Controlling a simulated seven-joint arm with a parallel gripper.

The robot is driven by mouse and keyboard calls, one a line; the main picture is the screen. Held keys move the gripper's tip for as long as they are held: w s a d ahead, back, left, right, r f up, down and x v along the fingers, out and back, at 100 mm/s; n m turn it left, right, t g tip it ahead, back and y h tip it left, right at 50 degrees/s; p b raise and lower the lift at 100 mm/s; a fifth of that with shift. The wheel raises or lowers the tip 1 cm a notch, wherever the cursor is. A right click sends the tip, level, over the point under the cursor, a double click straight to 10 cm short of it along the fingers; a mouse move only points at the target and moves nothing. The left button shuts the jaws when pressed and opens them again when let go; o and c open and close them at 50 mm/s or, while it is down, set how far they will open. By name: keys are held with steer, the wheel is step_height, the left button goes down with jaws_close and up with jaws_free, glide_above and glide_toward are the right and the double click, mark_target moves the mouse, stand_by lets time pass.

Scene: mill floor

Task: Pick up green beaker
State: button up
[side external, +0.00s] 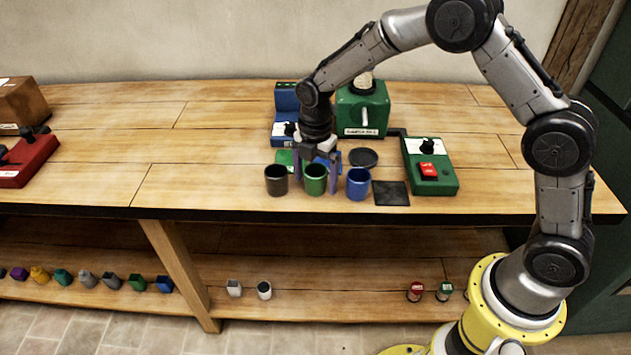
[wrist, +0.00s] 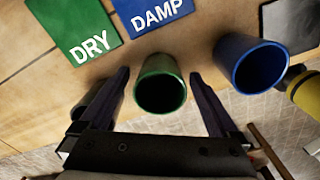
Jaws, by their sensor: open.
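The green beaker (side external: 315,181) stands upright near the front edge of the bench, between a dark beaker (side external: 276,181) on its left and a blue beaker (side external: 358,185) on its right. My gripper (side external: 318,190) is open, pointing down, with its fingers to either side of the green beaker in the side view. In the wrist view the green beaker (wrist: 160,86) shows its open mouth between the two finger tips, with a visible gap on each side. The blue beaker (wrist: 252,64) is right of the right finger. The dark beaker is mostly hidden behind the left finger there.
A green DRY card (wrist: 76,27) and a blue DAMP card (wrist: 152,10) lie behind the beakers. A black round pad (side external: 363,157), a dark square pad (side external: 391,194) and a green box with a red switch (side external: 430,168) are to the right. The bench's left middle is clear.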

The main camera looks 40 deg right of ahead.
steer(key=shift+f, duration=0.2)
jaws_close()
stand_by(0.4)
